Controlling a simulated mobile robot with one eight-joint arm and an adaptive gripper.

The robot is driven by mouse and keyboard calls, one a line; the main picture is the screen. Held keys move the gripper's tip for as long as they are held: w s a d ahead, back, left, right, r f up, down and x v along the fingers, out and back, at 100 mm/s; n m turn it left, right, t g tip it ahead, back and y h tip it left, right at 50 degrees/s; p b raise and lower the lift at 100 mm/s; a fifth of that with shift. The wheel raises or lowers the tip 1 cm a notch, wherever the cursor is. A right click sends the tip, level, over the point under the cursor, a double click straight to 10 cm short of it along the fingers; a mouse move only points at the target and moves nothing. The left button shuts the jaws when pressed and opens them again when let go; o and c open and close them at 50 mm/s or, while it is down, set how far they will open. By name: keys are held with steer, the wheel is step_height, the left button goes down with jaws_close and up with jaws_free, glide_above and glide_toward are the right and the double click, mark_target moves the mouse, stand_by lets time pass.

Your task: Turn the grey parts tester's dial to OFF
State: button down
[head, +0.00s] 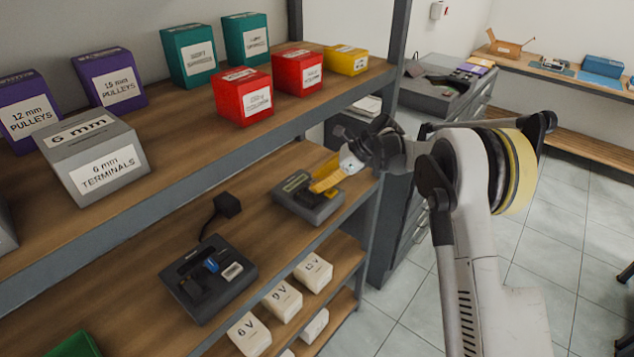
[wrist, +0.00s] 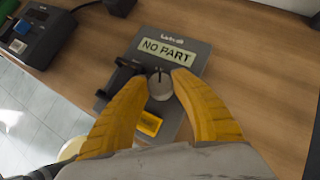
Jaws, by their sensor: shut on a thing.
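The grey parts tester (head: 292,207) sits on the middle shelf in the head view, near the shelf's right end. It also shows in the wrist view (wrist: 188,50), where its display (wrist: 167,51) reads NO PART. Its round grey dial (wrist: 160,87) has a dark pointer mark towards the display. My gripper (wrist: 159,82) comes down over the tester with its yellow fingers either side of the dial, shut on it. In the head view my gripper (head: 318,187) hides the dial. The OFF marking cannot be read in either view.
A black clamp-like part (wrist: 120,76) and a yellow button (wrist: 150,123) sit beside the dial. A second, dark device (head: 207,278) with a blue part stands left on the same shelf. The upper shelf (head: 180,150) with labelled boxes overhangs at left.

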steer(key=shift+w+n+g, duration=0.1)
steer(key=shift+n+g, duration=0.9)
steer(key=shift+n, duration=0.2)
steer(key=shift+n+g+h+p, duration=0.3)
steer(key=shift+n+g+p, duration=0.15)
steer(key=shift+n+g, duration=0.5)
steer(key=shift+f, duration=0.1)
steer(key=c, duration=1)
jaws_free()
steer(key=shift+t, duration=0.25)
